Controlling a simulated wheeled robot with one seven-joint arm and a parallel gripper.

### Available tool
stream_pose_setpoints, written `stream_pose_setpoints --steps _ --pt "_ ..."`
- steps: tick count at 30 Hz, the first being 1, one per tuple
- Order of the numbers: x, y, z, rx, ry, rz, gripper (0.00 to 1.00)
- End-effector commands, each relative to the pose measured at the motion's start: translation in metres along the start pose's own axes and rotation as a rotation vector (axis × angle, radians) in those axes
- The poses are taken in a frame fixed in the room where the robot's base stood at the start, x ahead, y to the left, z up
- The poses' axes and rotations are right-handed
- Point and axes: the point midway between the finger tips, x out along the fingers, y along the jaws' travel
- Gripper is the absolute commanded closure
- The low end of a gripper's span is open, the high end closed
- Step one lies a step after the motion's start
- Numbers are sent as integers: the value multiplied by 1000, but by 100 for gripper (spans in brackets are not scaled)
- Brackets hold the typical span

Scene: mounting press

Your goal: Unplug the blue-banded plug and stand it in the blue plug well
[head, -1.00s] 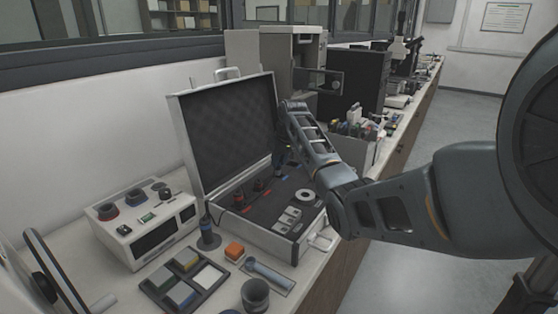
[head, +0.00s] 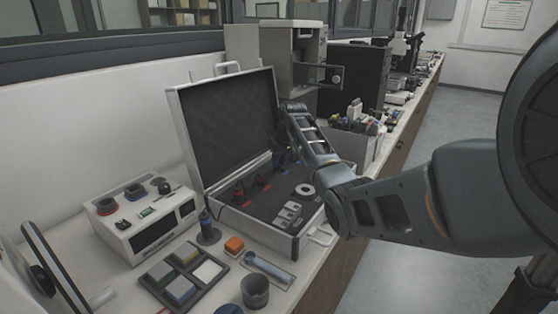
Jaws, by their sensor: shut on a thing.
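My gripper (head: 279,158) is at the far right of the open silver case (head: 297,241), low over its dark foam floor. It is shut on a small dark thing, which I take for the blue-banded plug; the fingers and wrist mostly hide it, and its band is not clear. Whether it touches the foam or a socket I cannot tell. Two dark plugs with red marks (head: 239,189) stand in the foam to the left. I cannot make out the blue plug well for sure.
The case lid (head: 225,130) stands open behind the gripper. A white control box (head: 145,222) is at the left. Boxes crowd the bench's right.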

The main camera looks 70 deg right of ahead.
Motion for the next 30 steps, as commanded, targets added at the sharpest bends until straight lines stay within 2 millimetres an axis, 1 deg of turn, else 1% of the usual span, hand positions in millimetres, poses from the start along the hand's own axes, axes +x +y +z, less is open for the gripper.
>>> stream_pose_setpoints --steps 11,24,25,30 --pt "0 0 0 0 0 0 100" --pt "6 0 2 0 0 0 100" --pt "5 0 2 0 0 0 75" --pt "5 0 2 0 0 0 59"
